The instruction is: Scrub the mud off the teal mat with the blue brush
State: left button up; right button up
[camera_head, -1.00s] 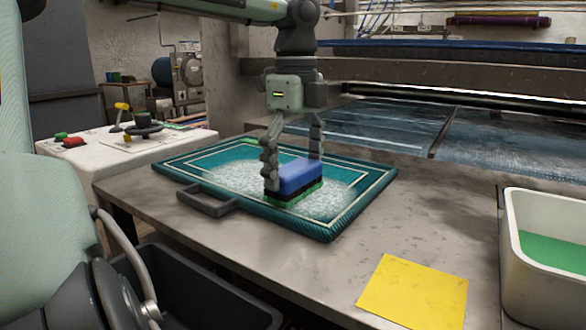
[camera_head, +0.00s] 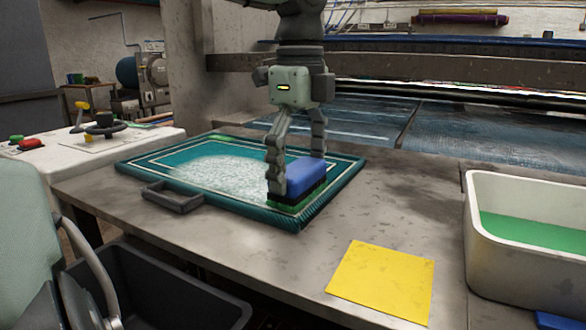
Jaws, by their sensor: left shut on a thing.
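The teal mat (camera_head: 148,163) lies flat on the grey table, with a white inner border and a dark handle (camera_head: 173,197) at its front left edge. Whitish foam (camera_head: 213,169) covers much of its middle; I cannot make out mud. The blue brush (camera_head: 305,178) has a blue block over a dark band and a green base. It rests on the mat's right end, near the edge. My left gripper (camera_head: 297,180) comes down from above and is shut on the brush, one finger on each side. The gripper hides part of the brush and mat. My right gripper is not in view.
A white tub (camera_head: 480,245) with green liquid stands at the right. A yellow cloth (camera_head: 382,283) lies flat at the table's front. A dark bin (camera_head: 175,290) sits below the front edge. A white console (camera_head: 60,170) with knobs is at left.

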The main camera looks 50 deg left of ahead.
pick_arm(q)
jog(key=shift+s+a+f, duration=0.1)
jog(key=shift+s+a, duration=0.25)
jog(key=shift+a, duration=0.95)
jog(key=shift+s+a+r, duration=0.1)
jog(key=shift+s+a, duration=0.3)
jog(key=shift+a, duration=0.9)
jog(key=shift+s+a+f, duration=0.1)
jog(key=shift+s+a, duration=0.25)
jog(key=shift+a, duration=0.95)
jog(key=shift+w+d, duration=0.2)
jog(key=shift+d, duration=0.5)
jog(key=shift+w+d, duration=0.2)
jog(key=shift+d, duration=0.45)
jog(key=shift+w+d, duration=0.2)
jog(key=shift+d, duration=0.5)
jog(key=shift+w+d+f+b, duration=0.1)
jog(key=shift+w+d+b, duration=0.1)
jog(key=shift+d, duration=0.45)
jog(key=shift+w+d+r+b, duration=0.1)
jog(key=shift+d+b, duration=0.1)
jog(key=shift+d, duration=0.5)
jog(key=shift+w+d+f+b, duration=0.1)
jog(key=shift+w+d+b, duration=0.1)
jog(key=shift+d, duration=0.45)
notch_tip(320, 180, up, 5)
jog(key=p, duration=0.3)
jog(key=shift+f, duration=0.15)
